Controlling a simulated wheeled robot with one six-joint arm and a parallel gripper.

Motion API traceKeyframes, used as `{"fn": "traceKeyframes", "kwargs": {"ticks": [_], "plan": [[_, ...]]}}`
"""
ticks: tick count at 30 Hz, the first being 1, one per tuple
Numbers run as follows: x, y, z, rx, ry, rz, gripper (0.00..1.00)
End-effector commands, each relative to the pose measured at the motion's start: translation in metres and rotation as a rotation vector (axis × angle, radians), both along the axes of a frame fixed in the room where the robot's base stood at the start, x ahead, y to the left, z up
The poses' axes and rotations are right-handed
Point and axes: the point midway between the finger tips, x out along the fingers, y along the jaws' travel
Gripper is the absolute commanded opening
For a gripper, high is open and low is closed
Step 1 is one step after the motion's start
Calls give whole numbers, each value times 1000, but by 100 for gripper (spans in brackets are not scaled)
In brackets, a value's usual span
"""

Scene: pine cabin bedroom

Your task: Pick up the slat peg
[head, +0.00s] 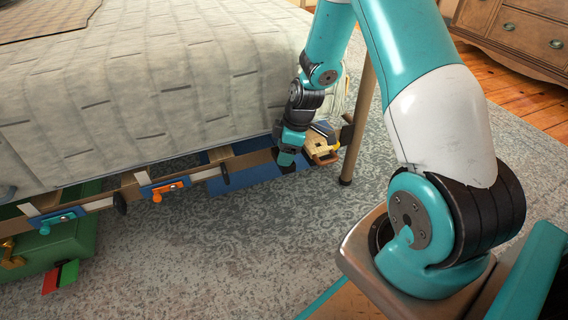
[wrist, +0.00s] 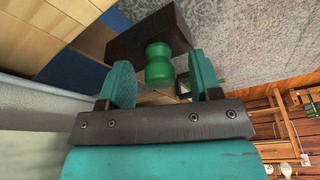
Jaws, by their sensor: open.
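A small green peg (wrist: 158,70) with a rounded, waisted shape, which looks like the slat peg, sits against a dark brown block (wrist: 135,36) in the wrist view. My gripper (wrist: 159,62) is open, with one teal finger on each side of the peg; I cannot tell if either touches it. In the head view my gripper (head: 287,157) is low by the bed's near corner, beside the bed rail. The green peg cannot be made out there, where my gripper is in the way.
A pale wooden object (head: 318,148) and the bed post (head: 358,130) are right of my gripper. A green box (head: 65,249) is lower left. Open carpet lies in front.

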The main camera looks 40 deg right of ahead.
Motion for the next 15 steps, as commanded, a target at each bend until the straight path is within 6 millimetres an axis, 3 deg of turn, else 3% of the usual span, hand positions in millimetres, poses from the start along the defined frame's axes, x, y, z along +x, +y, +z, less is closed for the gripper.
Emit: {"fn": "traceKeyframes", "kwargs": {"ticks": [6,12,15], "plan": [[1,0,0,-1,-1,0,56],[0,0,0,-1,-1,0,10],[0,0,0,-1,-1,0,6]]}}
